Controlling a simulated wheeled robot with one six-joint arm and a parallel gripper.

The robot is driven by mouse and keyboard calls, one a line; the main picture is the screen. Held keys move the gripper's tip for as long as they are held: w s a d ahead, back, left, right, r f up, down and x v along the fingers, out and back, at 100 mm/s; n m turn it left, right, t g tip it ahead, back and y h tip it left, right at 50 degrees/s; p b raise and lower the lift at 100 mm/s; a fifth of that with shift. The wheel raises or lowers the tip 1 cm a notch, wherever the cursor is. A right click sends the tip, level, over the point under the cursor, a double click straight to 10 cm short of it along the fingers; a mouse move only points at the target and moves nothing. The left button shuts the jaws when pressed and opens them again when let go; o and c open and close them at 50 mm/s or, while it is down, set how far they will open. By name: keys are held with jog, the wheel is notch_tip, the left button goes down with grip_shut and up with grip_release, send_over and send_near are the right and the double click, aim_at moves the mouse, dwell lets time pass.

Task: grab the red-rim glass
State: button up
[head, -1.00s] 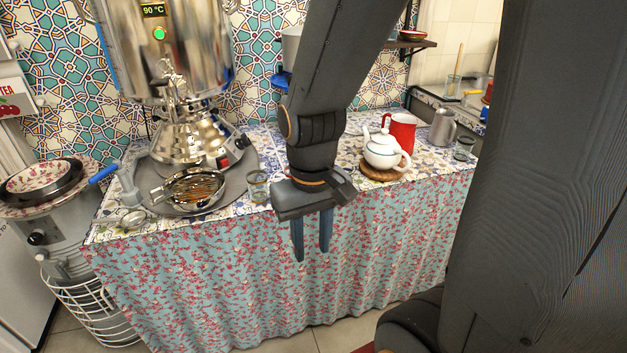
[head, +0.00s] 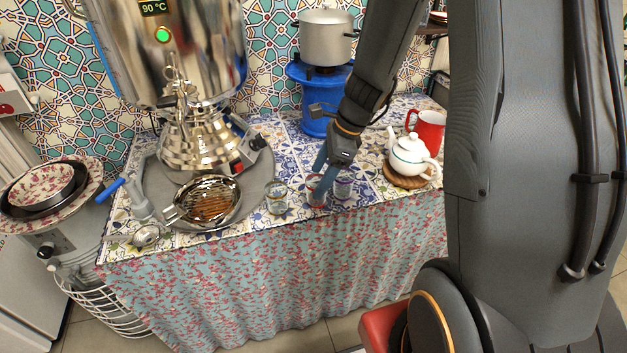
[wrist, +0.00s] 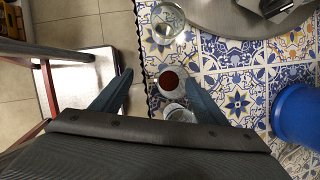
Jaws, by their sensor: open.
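The red-rim glass (head: 313,182) stands near the front edge of the tiled counter, partly hidden by my fingers in the head view. In the wrist view, a small glass with a reddish-brown inside (wrist: 170,80) lies between my fingertips, nearer the right one. My gripper (head: 319,183) is open and points down at this glass. In the wrist view the open gripper (wrist: 159,78) has its fingers apart on either side of the glass. I cannot tell whether a finger touches it.
The samovar (head: 188,137), strainer (head: 210,200) and tray (head: 262,165) are left. The white teapot (head: 410,156) and red mug (head: 430,128) are right.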

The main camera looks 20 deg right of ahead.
aim_at(311, 192)
jog(key=shift+m, duration=0.6)
jog(key=f, duration=0.1)
jog(key=w+f, duration=0.1)
jog(key=w+f+b, duration=0.1)
jog(key=shift+w+a+f, duration=0.2)
jog(key=shift+a+f, duration=0.05)
jog(key=shift+f, duration=0.05)
jog(key=x, duration=0.4)
jog(key=shift+w+d+f+p, duration=0.15)
jog(key=shift+d+f+p, duration=0.15)
jog(key=shift+d, duration=0.1)
jog(key=shift+w+a+f, duration=0.15)
jog(key=shift+a+f, duration=0.05)
jog(key=shift+f, duration=0.35)
jog(key=shift+c, duration=0.2)
jog(key=c, duration=1.1)
